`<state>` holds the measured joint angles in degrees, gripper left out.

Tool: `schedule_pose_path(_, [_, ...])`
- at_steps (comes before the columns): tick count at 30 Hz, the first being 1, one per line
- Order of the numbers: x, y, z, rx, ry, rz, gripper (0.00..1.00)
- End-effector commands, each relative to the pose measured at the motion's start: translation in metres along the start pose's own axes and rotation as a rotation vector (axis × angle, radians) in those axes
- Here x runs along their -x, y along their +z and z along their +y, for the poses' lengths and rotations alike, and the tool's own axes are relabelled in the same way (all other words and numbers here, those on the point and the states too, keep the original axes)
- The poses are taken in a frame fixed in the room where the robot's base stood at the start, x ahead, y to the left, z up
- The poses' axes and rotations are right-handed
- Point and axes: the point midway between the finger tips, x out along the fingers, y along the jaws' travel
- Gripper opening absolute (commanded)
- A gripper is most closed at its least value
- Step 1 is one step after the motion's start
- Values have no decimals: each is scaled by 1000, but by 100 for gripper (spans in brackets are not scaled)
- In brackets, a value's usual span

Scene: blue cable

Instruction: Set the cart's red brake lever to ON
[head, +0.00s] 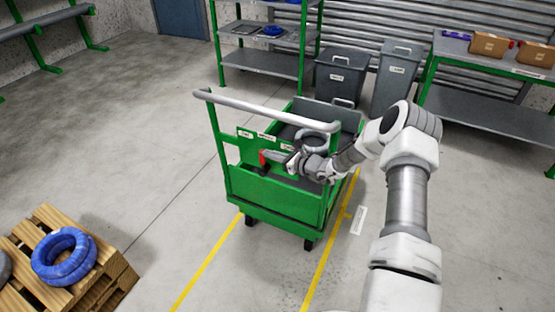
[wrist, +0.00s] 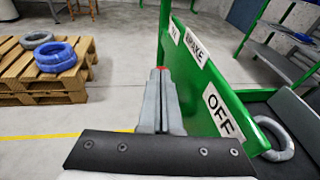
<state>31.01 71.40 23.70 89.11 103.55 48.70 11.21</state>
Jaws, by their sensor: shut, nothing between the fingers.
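The red brake lever (head: 263,160) shows on the green panel of the cart (head: 262,198), below the middle label and left of my gripper (head: 275,157). In the wrist view a small red piece of the lever (wrist: 160,68) shows just beyond my fingertips (wrist: 160,80); the fingers hide the rest. My gripper is shut and empty, on the lever's OFF-label side. Whether it touches the lever I cannot tell. In the wrist view the OFF label (wrist: 222,115) is nearest, then the BRAKE label (wrist: 196,48), then a partly readable label (wrist: 174,31) farthest off.
The cart has a grey push handle (head: 265,108) above the panel and a grey coil (wrist: 275,138) in its bed. A pallet with a blue coil (head: 64,256) stands at lower left. Bins (head: 340,78) and shelving stand behind. The floor left of the cart is clear.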

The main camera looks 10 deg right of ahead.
Motion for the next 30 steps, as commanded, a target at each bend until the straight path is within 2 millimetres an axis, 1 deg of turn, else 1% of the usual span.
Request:
schedule_pose_path(1, [-7, 7, 0, 16, 3, 42, 0])
schedule_pose_path(3, [-15, 10, 0, 30, 3, 107, 0])
schedule_pose_path(4, [-18, 8, 0, 26, 2, 116, 0])
schedule_pose_path(15, [-50, 13, 6, 21, 1, 108, 0])
schedule_pose_path(21, [-62, 16, 8, 22, 1, 106, 0])
schedule_pose_path(30, [-68, 16, 9, 21, 1, 108, 0])
